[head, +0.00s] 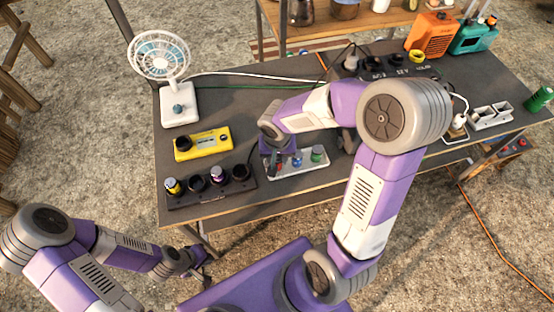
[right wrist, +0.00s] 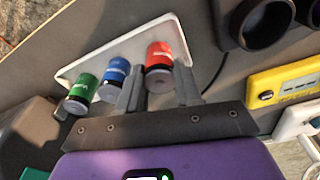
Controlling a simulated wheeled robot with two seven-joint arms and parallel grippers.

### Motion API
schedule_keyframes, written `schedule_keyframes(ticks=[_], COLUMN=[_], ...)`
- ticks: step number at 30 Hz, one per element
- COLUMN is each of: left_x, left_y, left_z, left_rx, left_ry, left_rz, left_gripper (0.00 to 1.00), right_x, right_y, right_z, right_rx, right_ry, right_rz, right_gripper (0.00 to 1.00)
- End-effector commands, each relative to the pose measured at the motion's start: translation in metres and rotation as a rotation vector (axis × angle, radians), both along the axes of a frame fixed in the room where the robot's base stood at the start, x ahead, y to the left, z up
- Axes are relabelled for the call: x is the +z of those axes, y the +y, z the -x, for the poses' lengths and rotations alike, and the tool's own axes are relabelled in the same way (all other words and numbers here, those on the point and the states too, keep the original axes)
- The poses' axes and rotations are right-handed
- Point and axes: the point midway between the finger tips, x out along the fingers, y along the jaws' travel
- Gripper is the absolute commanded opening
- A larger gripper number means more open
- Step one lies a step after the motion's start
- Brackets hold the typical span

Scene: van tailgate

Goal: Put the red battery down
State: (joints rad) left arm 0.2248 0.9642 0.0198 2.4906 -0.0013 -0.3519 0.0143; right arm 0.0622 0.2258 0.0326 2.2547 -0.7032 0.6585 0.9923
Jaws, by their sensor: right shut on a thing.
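The red battery (right wrist: 160,56) is between the fingers of my right gripper (right wrist: 158,88), which is shut on it. It is over the far end of a white tray (right wrist: 85,68), beside a blue battery (right wrist: 112,80) and a green battery (right wrist: 82,93). I cannot tell whether its base touches the tray. In the head view, my right gripper (head: 273,158) is at the left end of the tray (head: 300,172), with the blue battery (head: 297,158) and green battery (head: 317,154) to its right. My left gripper (head: 197,264) hangs low in front of the table; its jaws are unclear.
A black holder (head: 210,190) with several round sockets, some filled, lies at the table's front left. A yellow device (head: 203,144) lies behind it, and a white fan (head: 178,102) stands at the back left. An orange box (head: 433,36) and a teal box (head: 474,36) stand at the back right.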

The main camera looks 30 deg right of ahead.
Motion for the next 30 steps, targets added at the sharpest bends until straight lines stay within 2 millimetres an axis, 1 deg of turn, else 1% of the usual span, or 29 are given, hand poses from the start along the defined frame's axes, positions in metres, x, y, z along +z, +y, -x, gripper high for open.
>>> schedule_keyframes(ticks=[1, 8, 13, 14, 18, 26, 30], left_x=[-0.0037, -0.0020, -0.0076, -0.0063, -0.0057, -0.0054, 0.0007], left_y=[0.0000, 0.0000, 0.0000, 0.0000, 0.0000, 0.0000, 0.0000], left_z=[0.0001, 0.0001, 0.0000, 0.0001, 0.0001, 0.0000, 0.0001], left_rx=[0.000, 0.000, 0.000, 0.000, 0.000, 0.000, 0.000], left_ry=[0.000, 0.000, 0.000, 0.000, 0.000, 0.000, 0.000], left_rz=[0.000, 0.000, 0.000, 0.000, 0.000, 0.000, 0.000], left_gripper=[0.00, 0.00, 0.00, 0.00, 0.00, 0.00, 0.00], right_x=[-0.0062, -0.0046, -0.0093, -0.0083, -0.0077, -0.0074, -0.0021], right_y=[0.0000, 0.0000, 0.0001, 0.0001, 0.0001, 0.0000, -0.0001], right_z=[-0.0002, -0.0006, -0.0006, -0.0005, -0.0005, -0.0004, -0.0004], right_rx=[0.000, 0.000, 0.000, 0.000, 0.000, 0.000, 0.000], right_ry=[0.000, -0.002, -0.004, -0.002, -0.002, -0.002, -0.001], right_rz=[-0.001, 0.000, 0.000, 0.000, 0.000, 0.000, 0.000], right_gripper=[0.00, 0.00, 0.00, 0.39, 0.60, 0.60, 0.60])
